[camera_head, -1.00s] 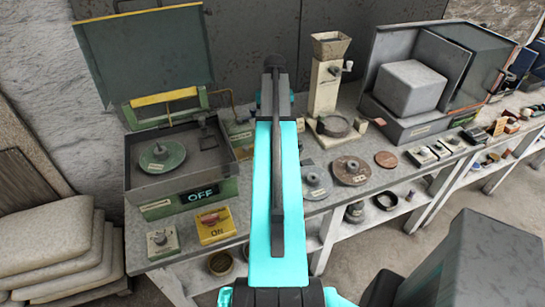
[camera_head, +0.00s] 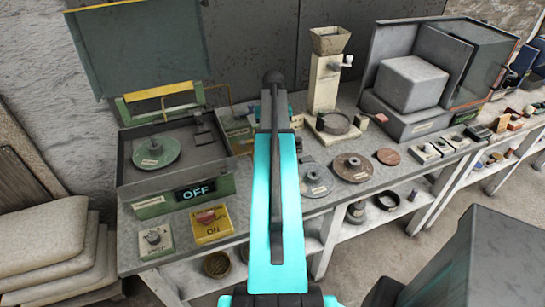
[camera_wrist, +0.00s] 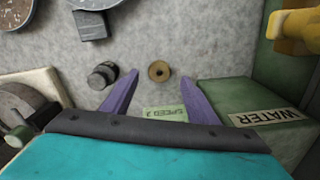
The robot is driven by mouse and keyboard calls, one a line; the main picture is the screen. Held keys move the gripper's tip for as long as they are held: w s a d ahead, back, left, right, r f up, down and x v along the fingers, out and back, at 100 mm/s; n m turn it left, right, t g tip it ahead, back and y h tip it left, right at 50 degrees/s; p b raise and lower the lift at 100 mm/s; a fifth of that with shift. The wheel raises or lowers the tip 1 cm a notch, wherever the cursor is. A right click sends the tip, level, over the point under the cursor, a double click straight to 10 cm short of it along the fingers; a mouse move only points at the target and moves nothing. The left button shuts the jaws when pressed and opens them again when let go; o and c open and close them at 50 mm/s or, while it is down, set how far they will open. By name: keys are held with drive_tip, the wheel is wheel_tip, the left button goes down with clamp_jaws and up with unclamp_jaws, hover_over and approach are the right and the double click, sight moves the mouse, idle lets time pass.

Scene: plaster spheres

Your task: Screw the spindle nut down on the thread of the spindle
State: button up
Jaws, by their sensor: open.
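A small brass ring with a dark hole, which looks like the spindle nut (camera_wrist: 159,71), lies on the grey bench top in the wrist view. My gripper (camera_wrist: 159,79) is open, with its two purple fingers apart and nothing held. The nut appears between and just beyond the fingertips; the height gap cannot be told. In the head view the machine at left holds a green disc (camera_head: 155,154) with a small raised centre, seemingly the spindle; its thread is too small to make out. My arm hides the nut and my gripper in the head view.
A green box labelled WATER (camera_wrist: 268,118) stands close to the right finger. A dark knurled cylinder (camera_wrist: 102,75) is by the left finger. A raised lid (camera_head: 140,50) stands behind the machine. A hopper column (camera_head: 326,85) and loose discs (camera_head: 352,167) are to the right.

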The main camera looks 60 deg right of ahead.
drive_tip(key=shift+f, duration=0.15)
drive_tip(key=shift+w+d+f+b, duration=0.1)
drive_tip(key=shift+f+b, duration=0.8)
drive_tip(key=shift+f, duration=0.35)
drive_tip(key=shift+w+d+f+b, duration=0.1)
drive_tip(key=shift+f+b, duration=0.8)
drive_tip(key=shift+f, duration=0.35)
drive_tip(key=c, duration=1.3)
drive_tip(key=shift+r, duration=0.15)
drive_tip(key=shift+r+b, duration=1.1)
drive_tip(key=shift+r, duration=3.8)
drive_tip(key=shift+s, duration=0.2)
